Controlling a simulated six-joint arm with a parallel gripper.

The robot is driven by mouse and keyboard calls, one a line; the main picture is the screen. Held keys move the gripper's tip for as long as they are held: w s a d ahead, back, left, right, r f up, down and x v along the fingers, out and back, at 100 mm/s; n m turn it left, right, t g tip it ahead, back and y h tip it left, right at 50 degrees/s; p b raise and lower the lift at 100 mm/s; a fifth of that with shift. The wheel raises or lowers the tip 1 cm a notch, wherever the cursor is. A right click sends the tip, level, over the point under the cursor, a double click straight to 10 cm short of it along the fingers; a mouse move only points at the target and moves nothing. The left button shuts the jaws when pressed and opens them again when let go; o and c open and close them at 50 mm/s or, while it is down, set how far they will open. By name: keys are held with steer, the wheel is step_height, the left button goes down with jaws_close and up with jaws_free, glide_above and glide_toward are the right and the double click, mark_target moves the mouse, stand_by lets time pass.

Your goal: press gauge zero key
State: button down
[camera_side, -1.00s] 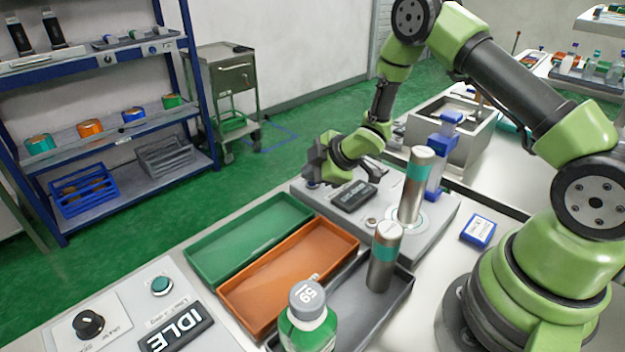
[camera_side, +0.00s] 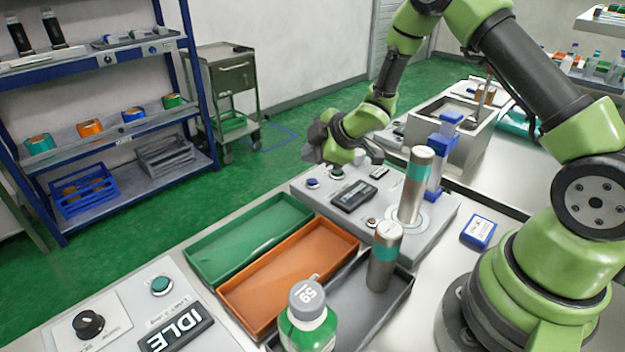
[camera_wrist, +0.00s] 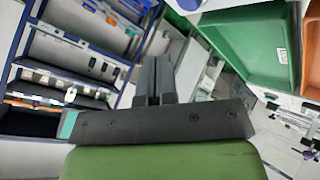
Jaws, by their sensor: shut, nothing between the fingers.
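The gauge (camera_side: 440,217) is a grey box on the bench with a dark display (camera_side: 354,195). A blue key (camera_side: 313,183) and a green key (camera_side: 337,173) sit near its back left edge, and a reddish key (camera_side: 371,222) near the front. Their labels are too small to read. A steel sleeve with a teal band (camera_side: 413,190) stands upright on the gauge's round plate. My gripper (camera_side: 316,145) is above and behind the blue and green keys, apart from them. In the wrist view its fingers (camera_wrist: 161,75) are together and empty; no key shows there.
Green (camera_side: 240,243) and orange (camera_side: 290,275) trays lie before the gauge. A grey tray (camera_side: 400,292) holds another steel sleeve (camera_side: 384,255). A bottle with cap 59 (camera_side: 307,320) and a panel reading IDLE (camera_side: 176,330) are nearer.

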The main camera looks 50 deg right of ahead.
steer(key=shift+r, duration=1.05)
steer(key=shift+r, duration=0.1)
steer(key=s+r+m+h, duration=0.2)
steer(key=s+r+m, duration=0.2)
steer(key=r, duration=0.4)
steer(key=s+r+m+h, duration=0.1)
steer(key=s+r+m, duration=0.3)
steer(key=r, duration=0.3)
steer(key=s+a+r+m+g+y, duration=0.1)
steer(key=s+a+r+m, duration=0.1)
steer(key=s, duration=0.7)
steer(key=s+a+r+m+y, duration=0.2)
steer(key=s+a+m, duration=0.3)
steer(key=s, duration=0.5)
steer(key=shift+a+r+g, duration=0.15)
steer(key=shift+r+g, duration=0.25)
